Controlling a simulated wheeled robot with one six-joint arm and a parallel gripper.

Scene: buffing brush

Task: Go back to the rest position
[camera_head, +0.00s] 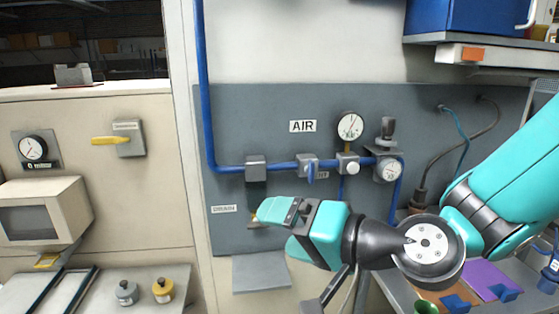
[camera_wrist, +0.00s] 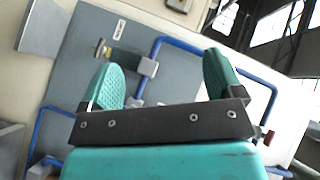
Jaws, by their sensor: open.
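My gripper (camera_head: 272,228) is teal with a dark wrist and is in front of the grey wall panel, low and right of centre in the head view. In the wrist view my gripper (camera_wrist: 162,80) has its two teal pads wide apart, with nothing between them. Behind the pads is the grey panel (camera_wrist: 88,50) with the blue air pipe. A small valve with a brass-coloured end (camera_wrist: 103,49) shows beyond the left pad. In the head view my gripper partly covers the fitting below the pipe.
Blue air pipe (camera_head: 228,169), gauges (camera_head: 350,126) and valves line the panel (camera_head: 250,110). A grey plate (camera_head: 260,272) juts out below. A purple mat (camera_head: 490,278) lies at lower right.

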